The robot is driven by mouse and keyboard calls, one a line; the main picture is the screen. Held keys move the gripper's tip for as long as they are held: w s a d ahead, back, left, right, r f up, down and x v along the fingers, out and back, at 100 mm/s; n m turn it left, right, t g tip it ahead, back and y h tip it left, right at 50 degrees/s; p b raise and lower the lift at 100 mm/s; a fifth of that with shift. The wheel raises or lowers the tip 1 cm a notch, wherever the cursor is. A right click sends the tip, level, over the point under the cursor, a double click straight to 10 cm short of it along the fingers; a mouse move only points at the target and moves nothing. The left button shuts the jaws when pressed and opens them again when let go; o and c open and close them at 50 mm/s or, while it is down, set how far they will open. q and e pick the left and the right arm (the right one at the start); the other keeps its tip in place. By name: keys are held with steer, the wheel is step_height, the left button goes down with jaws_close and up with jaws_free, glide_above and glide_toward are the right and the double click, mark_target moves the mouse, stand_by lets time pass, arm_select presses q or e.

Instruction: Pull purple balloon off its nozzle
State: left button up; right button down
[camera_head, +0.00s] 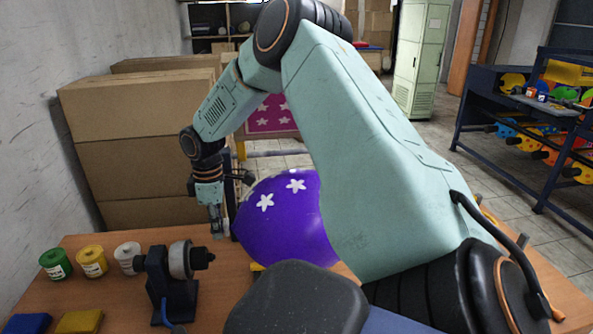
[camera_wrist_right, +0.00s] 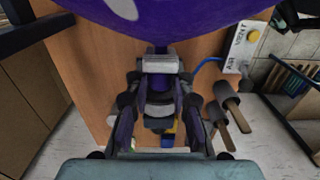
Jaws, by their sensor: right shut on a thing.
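The purple balloon (camera_head: 285,225) with white star prints is inflated above the wooden table, partly hidden behind my right arm. It also fills the top of the right wrist view (camera_wrist_right: 165,18). My right gripper (camera_head: 217,228) is at the balloon's left end, fingers pointing down. In the wrist view my right gripper (camera_wrist_right: 160,66) is shut at the balloon's narrow neck. The fingers and the neck hide the nozzle, so I cannot tell whether the neck is still on it. My left gripper is not in view.
On the wooden table (camera_head: 105,242) stand green (camera_head: 55,264), yellow (camera_head: 92,261) and white (camera_head: 128,257) pots and a dark device with a round head (camera_head: 180,260). A control box with a yellow button (camera_wrist_right: 242,45) is at the right in the wrist view. Cardboard boxes (camera_head: 135,165) are stacked behind.

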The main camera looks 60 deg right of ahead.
steer(key=shift+r, duration=3.95)
